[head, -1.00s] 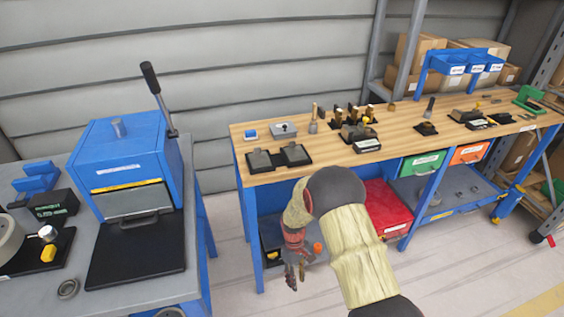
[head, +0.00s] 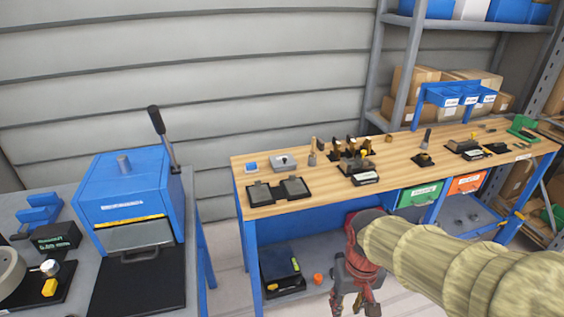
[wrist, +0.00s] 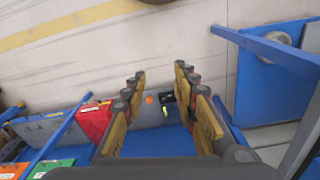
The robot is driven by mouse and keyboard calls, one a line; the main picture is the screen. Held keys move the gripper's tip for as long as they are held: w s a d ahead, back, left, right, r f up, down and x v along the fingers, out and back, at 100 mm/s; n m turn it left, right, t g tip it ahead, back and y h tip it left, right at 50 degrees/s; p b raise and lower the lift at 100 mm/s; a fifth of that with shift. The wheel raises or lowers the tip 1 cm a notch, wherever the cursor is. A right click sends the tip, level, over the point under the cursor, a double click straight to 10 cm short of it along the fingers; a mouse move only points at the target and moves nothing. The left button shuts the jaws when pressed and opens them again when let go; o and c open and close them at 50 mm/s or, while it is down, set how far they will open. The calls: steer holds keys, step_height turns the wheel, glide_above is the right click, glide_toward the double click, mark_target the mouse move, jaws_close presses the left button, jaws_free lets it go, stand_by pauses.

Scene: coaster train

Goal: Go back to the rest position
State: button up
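My gripper (head: 354,303) hangs low in front of the wooden-topped workbench (head: 330,196), fingers pointing down, at the bottom of the head view. The arm, in a beige sleeve, reaches in from the right. In the wrist view my gripper (wrist: 160,88) has its two yellow-and-black fingers spread apart with nothing between them that it holds. The floor and the bench's lower shelf show beyond the fingers.
A blue press (head: 126,195) with a raised lever stands on a grey table at left. An orange item (head: 318,279) lies on the bench's lower shelf beside a black tray (head: 285,283). A red bin (wrist: 95,119) is near the fingers. Parts cover the benchtop.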

steer(key=s+d+r+t+p, duration=0.1)
steer(key=s+d+r+t, duration=0.1)
steer(key=s+r, duration=0.2)
steer(key=s+d+r+m+t+p, duration=0.1)
steer(key=s+r+t, duration=0.2)
steer(key=r, duration=0.7)
steer(key=shift+s+d+r, duration=0.3)
steer(key=shift+s+d, duration=0.05)
steer(key=shift+d, duration=0.05)
